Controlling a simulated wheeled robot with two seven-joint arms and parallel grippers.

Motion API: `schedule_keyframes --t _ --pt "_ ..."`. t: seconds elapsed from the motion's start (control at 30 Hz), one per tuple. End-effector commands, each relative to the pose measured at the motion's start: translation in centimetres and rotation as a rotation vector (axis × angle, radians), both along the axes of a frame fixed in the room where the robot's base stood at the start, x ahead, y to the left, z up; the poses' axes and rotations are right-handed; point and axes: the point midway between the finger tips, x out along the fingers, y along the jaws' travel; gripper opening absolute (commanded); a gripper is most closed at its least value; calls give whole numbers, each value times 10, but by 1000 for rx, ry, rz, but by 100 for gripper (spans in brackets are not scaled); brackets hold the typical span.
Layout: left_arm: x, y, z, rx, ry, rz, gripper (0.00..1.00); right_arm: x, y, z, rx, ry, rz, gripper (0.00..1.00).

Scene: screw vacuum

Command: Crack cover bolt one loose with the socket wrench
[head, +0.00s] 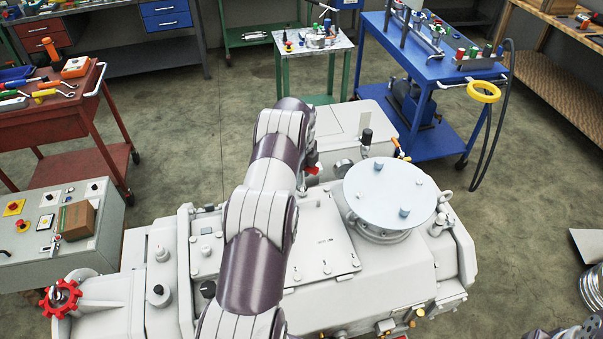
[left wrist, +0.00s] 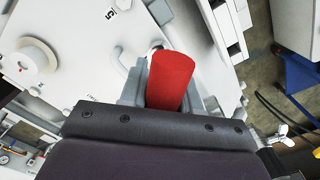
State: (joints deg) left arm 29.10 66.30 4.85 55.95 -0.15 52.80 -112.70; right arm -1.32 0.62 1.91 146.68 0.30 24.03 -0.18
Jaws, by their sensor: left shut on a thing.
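My left gripper (head: 311,160) is beyond my forearm at the back of the grey machine, mostly hidden by the arm in the head view. In the left wrist view its grey fingers (left wrist: 165,72) are shut on a red cylindrical handle (left wrist: 172,78), likely the socket wrench's. A small red bit (head: 313,170) of it shows in the head view. The wrench's socket end is hidden. A rectangular cover plate (head: 325,235) with bolts, including a front one (head: 326,269), lies right of my arm. A round pale-blue lid (head: 390,190) also carries several bolts. I cannot tell which bolt is bolt one. My right gripper is out of view.
A black-capped post (head: 367,137) and a round fitting stand near the gripper on the machine. A red handwheel (head: 62,297) is at left.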

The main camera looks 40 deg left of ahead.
Motion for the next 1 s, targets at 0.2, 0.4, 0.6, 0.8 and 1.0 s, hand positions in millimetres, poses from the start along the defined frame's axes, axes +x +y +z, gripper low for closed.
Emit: schedule_keyframes --t 0.2,0.4,0.6,0.8,1.0 --pt "0 0 -1 0 -1 0 0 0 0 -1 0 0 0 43" --pt "0 0 -5 0 -1 0 0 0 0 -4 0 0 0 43" --pt "0 0 -9 0 -1 0 0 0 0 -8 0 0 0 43" --pt "0 0 -12 0 -1 0 0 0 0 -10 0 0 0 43" --pt "0 0 -12 1 -1 76 0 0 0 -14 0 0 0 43"
